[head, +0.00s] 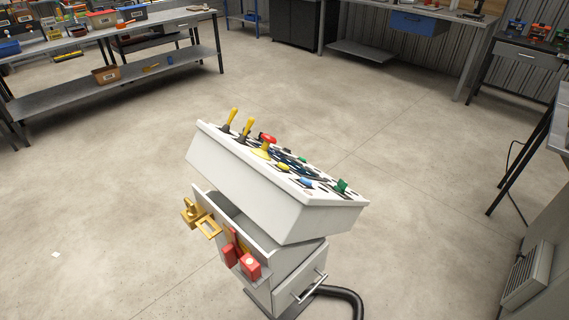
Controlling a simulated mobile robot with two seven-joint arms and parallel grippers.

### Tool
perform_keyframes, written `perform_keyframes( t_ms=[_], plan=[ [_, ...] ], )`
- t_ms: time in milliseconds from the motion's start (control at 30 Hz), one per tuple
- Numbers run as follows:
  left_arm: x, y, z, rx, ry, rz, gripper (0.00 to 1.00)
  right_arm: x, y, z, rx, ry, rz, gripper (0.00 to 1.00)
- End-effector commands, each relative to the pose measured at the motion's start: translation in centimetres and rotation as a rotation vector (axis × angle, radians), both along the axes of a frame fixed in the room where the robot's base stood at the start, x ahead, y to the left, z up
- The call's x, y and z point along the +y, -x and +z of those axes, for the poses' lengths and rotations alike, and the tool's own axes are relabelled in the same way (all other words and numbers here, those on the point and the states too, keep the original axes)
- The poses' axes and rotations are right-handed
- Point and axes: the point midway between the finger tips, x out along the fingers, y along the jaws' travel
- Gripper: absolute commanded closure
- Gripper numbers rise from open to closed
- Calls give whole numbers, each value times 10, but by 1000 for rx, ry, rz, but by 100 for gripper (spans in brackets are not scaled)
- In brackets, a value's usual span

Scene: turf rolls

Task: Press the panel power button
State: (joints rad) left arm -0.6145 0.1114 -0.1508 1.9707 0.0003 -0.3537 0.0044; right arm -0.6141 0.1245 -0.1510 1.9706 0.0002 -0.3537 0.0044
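A white control panel (255,189) stands on a white pedestal in the middle of the head view, its sloped top facing away to the upper right. On the top are two yellow-handled levers (233,116), a red-capped control on a yellow base (267,141), a yellow button (283,167), a blue button (305,182) and a green control (341,185). Which one is the power button I cannot tell; the labels are too small to read. Neither of my grippers shows in this view.
Yellow and red padlock-like items (250,265) hang on the pedestal's front. A black hose (345,294) runs along the floor at its base. Workbenches (120,82) with bins stand at the back left, others at the back right. A grey vented box (527,275) stands lower right. Floor around the panel is clear.

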Motion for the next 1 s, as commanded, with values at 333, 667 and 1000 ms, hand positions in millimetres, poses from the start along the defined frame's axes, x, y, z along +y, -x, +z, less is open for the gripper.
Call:
perform_keyframes(
  t_ms=[333, 667, 1000],
  plan=[
    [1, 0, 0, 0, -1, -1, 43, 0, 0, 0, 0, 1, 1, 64],
    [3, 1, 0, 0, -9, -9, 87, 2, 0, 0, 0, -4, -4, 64],
    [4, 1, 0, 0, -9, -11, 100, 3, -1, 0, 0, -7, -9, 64]
  ],
)
